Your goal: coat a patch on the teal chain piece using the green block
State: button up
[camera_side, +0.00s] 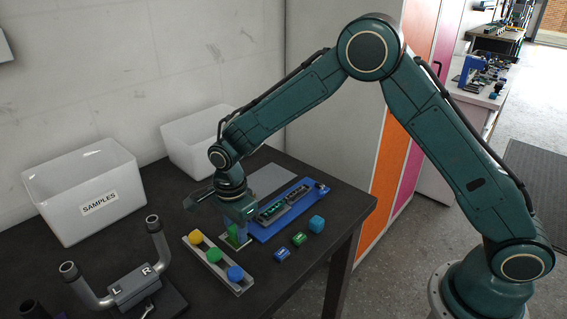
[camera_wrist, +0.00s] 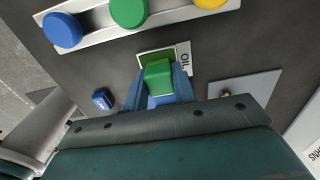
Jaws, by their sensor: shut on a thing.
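My gripper (camera_side: 238,228) points down, with its blue fingers shut on the green block (camera_wrist: 158,76). In the wrist view the block is between the fingertips, over the green pad (camera_wrist: 160,55) labelled OIL. I cannot tell whether the block touches the pad. A blue part shows just behind the block between the fingers. On the blue tray (camera_side: 262,233), to the right of my gripper in the side view, lie dark chain pieces (camera_side: 270,212) with teal-green parts. I cannot clearly tell which one is the teal chain piece.
A grey rail (camera_side: 241,289) with yellow, green and blue knobs is in front of my gripper. A SAMPLES bin (camera_side: 85,215) and an L/R handlebar (camera_side: 135,287) stand left.

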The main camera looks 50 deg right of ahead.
dwell(0.5)
jog(key=shift+r, duration=3.5)
jog(key=shift+d, duration=0.15)
jog(key=d+n, duration=0.6)
jog(key=d+f+n, duration=0.1)
jog(key=d+n, duration=0.2)
jog(key=n, duration=0.1)
jog(key=shift+s+d+f, duration=0.1)
jog(key=shift+s+d, duration=0.15)
jog(key=shift+d, duration=0.05)
jog(key=d+n, duration=0.2)
jog(key=n, duration=0.1)
jog(key=s+d+n, duration=0.1)
jog(key=d, duration=0.1)
jog(key=shift+f, duration=0.25)
jog(key=shift+s+d+f+n, duration=0.1)
jog(key=shift+s+d+n, duration=0.15)
jog(key=shift+d+n, duration=0.65)
jog(key=shift+s+d+f+n, duration=0.15)
jog(key=shift+d+n, duration=0.4)
jog(key=shift+n, duration=0.55)
jog(key=shift+r, duration=0.1)
